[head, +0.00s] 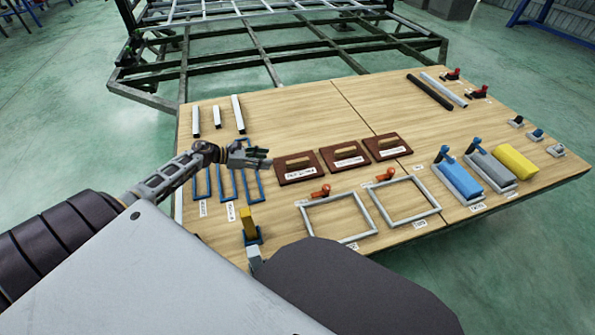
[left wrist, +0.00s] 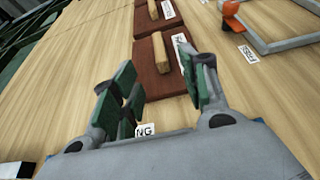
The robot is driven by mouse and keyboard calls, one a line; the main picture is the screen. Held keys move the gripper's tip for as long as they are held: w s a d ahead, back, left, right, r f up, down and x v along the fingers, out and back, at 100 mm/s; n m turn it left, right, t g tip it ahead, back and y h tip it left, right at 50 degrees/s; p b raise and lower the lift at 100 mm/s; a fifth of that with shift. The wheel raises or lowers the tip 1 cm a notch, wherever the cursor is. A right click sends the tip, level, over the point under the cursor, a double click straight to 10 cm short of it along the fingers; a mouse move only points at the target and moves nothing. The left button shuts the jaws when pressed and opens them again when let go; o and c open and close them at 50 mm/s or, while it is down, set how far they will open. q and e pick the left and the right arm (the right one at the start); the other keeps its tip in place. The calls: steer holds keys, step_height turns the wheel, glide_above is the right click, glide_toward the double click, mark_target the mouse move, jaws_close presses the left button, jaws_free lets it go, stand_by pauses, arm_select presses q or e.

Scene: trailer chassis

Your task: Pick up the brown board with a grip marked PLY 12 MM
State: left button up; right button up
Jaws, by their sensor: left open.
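Three brown boards with wooden grips lie in a row on the table: a left one (head: 284,177), a middle one (head: 326,162) and a right one (head: 373,155). Each has a white label, too small to read, so I cannot tell which says PLY 12 MM. My left gripper (head: 262,157) is open and empty, just left of the left board. In the left wrist view, its fingers (left wrist: 160,95) stand apart, with a brown board (left wrist: 148,80) and its grip (left wrist: 160,52) beyond them, partly hidden by a finger. My right gripper is not in view.
The wooden table (head: 300,110) also holds blue frames (head: 226,184), grey frames (head: 340,216), orange-handled parts (head: 385,175), a blue block (head: 460,180) and a yellow block (head: 516,161). Light bars (head: 217,116) lie behind the gripper. A metal chassis (head: 260,50) stands beyond the table.

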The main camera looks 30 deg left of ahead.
mark_target(296, 161)
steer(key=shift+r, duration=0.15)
arm_select(q)
steer(key=shift+w, duration=0.1)
steer(key=shift+b+x, duration=0.45)
steer(key=shift+x, duration=0.85)
steer(key=shift+b+x, duration=0.35)
steer(key=shift+x, duration=1.6)
steer(key=shift+w+d+f+b, duration=0.35)
steer(key=shift+w+d+b, duration=0.05)
steer(key=shift+w+d+f, duration=0.15)
steer(key=shift+w+d, duration=0.1)
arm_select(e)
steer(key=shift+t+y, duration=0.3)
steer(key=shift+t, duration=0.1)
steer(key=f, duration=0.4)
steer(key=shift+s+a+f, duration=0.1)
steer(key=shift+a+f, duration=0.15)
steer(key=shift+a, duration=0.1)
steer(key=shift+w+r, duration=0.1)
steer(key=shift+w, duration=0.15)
